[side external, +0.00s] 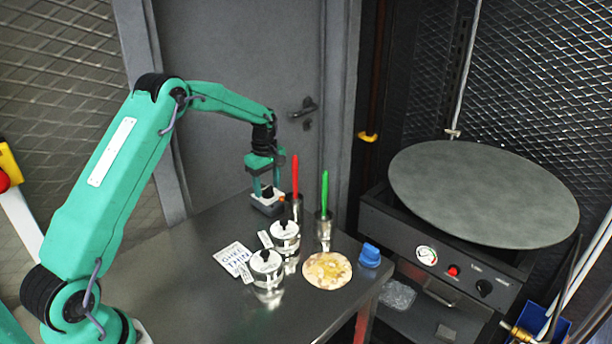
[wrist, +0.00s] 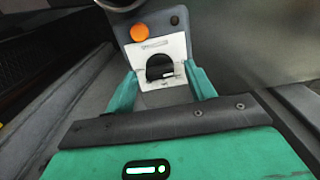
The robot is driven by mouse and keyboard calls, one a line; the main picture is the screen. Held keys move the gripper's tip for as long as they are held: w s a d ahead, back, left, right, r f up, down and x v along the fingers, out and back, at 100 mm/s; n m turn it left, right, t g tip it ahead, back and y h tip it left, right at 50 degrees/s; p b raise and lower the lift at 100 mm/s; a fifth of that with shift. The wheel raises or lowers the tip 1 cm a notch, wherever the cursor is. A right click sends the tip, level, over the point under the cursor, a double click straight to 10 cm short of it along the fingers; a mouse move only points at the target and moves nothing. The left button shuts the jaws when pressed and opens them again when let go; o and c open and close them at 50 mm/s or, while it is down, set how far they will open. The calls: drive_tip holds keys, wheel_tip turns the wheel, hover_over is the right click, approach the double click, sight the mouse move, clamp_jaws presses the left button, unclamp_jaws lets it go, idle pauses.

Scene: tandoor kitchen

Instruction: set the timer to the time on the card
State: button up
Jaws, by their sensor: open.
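The timer (side external: 267,207) is a small grey box with a white plate, an orange button and a black knob. It stands at the far side of the steel table. In the wrist view the timer's black knob (wrist: 160,66) lies between my fingers, with the orange button (wrist: 139,32) beyond it. My gripper (side external: 266,188) is open, pointing down just over the timer; in the wrist view its teal fingers (wrist: 161,72) stand apart on either side of the knob. I cannot tell whether they touch it. A white card (side external: 233,257) with black lettering lies on the table; its text is too small to read surely.
Two lidded metal pots (side external: 267,262) (side external: 285,232) with small tags stand near the card. Metal cups hold a red stick (side external: 295,175) and a green stick (side external: 325,190). A flatbread (side external: 327,270) and a blue object (side external: 369,255) lie right. The table's near left is clear.

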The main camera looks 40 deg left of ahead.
drive_tip(key=c, duration=1)
drive_tip(key=shift+m, duration=0.4)
drive_tip(key=m, duration=1.2)
drive_tip(key=shift+m, duration=2.5)
